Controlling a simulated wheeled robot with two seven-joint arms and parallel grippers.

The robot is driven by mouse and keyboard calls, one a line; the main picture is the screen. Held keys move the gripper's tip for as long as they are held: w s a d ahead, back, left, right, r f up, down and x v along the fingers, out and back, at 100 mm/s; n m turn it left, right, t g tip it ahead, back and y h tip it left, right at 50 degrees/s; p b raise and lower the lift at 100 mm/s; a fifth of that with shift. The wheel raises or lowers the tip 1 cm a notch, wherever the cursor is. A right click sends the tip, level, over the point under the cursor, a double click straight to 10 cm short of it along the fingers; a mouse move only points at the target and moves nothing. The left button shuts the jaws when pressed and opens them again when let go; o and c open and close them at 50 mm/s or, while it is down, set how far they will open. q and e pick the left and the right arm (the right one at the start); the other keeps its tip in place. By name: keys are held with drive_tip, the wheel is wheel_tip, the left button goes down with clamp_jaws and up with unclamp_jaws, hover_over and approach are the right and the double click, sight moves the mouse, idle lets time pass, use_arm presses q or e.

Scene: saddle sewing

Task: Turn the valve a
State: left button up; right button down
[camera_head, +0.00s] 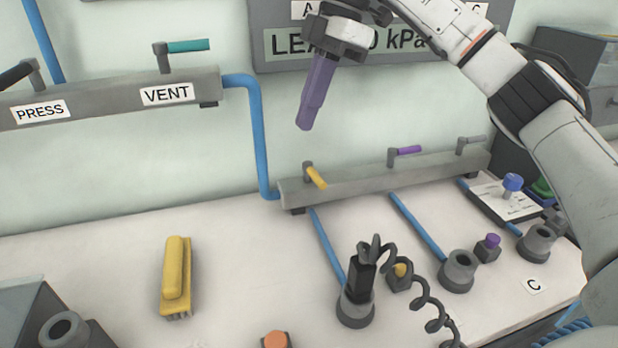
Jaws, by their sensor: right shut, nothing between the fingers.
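A grey manifold (350,187) runs along the back of the table and carries several lever valves. The leftmost has a yellow lever (316,177) that slants down to the right, out from the manifold. No letter shows beside it, so I cannot confirm that it is valve a. A purple lever (405,150) and a grey lever (472,140) lie to its right, pointing right. My right gripper (306,124) comes in from the upper right, its purple fingers shut and pointing down. It appears above the yellow lever, apart from it. My left gripper is out of view.
A wall manifold with PRESS and VENT labels (166,94) hangs at upper left. A pressure display (275,45) is partly behind my arm. A black plug (361,275) with a coiled cable stands in a front socket. A yellow brush-like tool (175,275) lies left.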

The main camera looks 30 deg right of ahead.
sight(315, 181)
drive_tip(key=x, duration=1.1)
drive_tip(key=shift+s+d+f+b, duration=0.1)
drive_tip(key=shift+d+b, duration=0.05)
drive_tip(key=shift+d, duration=0.9)
drive_tip(key=shift+s+d+f+b, duration=0.15)
drive_tip(key=shift+d, duration=0.9)
